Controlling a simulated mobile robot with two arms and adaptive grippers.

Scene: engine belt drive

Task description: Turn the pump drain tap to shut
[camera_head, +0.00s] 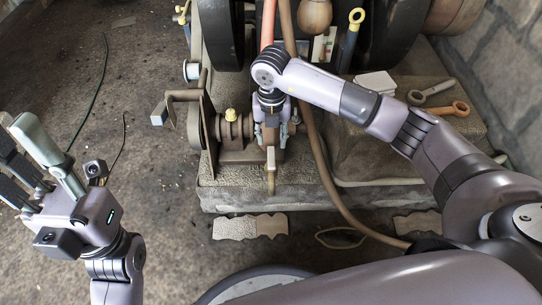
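The pump (235,130) is a rusty brown casting with a small yellow cap on top, on the stone plinth. A brass drain tap (271,168) hangs down at its front, its spout pointing at the plinth's front edge. My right gripper (271,138) points down over the pump just behind the tap. Its pale fingertips stand apart, and I see nothing held between them. Whether they touch the pump or tap is unclear. My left gripper (30,165) is at far left, away from the pump.
A rusty bracket (207,125) stands left of the pump. A brown hose (325,165) runs down close to the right gripper. Two ring-ended wrenches (440,100) lie on the block at right. The floor between the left gripper and plinth is mostly clear.

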